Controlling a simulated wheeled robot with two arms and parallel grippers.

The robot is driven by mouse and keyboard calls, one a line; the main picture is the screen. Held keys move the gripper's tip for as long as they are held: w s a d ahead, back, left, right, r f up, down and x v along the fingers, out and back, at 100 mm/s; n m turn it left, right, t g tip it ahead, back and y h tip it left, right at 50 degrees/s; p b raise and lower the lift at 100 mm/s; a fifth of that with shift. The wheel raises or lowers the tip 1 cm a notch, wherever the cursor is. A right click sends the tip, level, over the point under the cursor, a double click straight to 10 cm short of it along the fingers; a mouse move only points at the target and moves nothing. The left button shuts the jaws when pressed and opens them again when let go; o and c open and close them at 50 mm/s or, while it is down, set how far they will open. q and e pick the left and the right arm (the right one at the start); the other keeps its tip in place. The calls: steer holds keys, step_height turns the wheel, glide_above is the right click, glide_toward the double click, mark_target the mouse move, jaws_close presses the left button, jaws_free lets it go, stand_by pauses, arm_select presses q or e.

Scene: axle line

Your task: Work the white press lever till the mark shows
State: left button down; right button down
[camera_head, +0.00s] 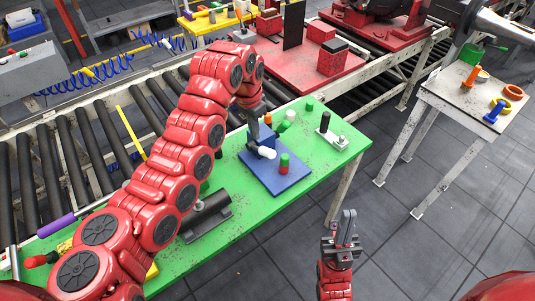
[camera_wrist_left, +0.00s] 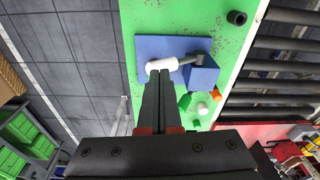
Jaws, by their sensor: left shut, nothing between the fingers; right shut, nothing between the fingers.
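The blue press plate (camera_head: 292,181) lies on the green table. A blue block (camera_wrist_left: 201,74) stands on it, with a dark rod leading to the white press lever (camera_head: 266,153); the lever's white grip also shows in the left wrist view (camera_wrist_left: 157,65). My left gripper (camera_head: 252,147) is shut and empty, its tips right at the white grip; whether they touch I cannot tell. A red cylinder with a green top (camera_head: 284,164) stands on the plate. My right gripper (camera_head: 346,229) is shut and empty, off the table's front edge. I cannot make out any mark.
The green table (camera_head: 318,166) also holds a black cylinder on a white bracket (camera_head: 332,136), small green, white and orange pieces behind the press, and a dark tube (camera_head: 205,215). A roller conveyor (camera_head: 60,160) runs behind. A side table (camera_head: 468,95) stands right, across open floor.

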arm_select(q)
steer(key=shift+s+a+r+b, duration=0.1)
steer(key=shift+r+b, duration=0.05)
steer(key=shift+r, duration=1)
steer(key=shift+s+a+r+b, duration=0.1)
steer(key=shift+r+b, duration=0.05)
steer(key=shift+r, duration=0.95)
steer(key=shift+w+d, duration=0.1)
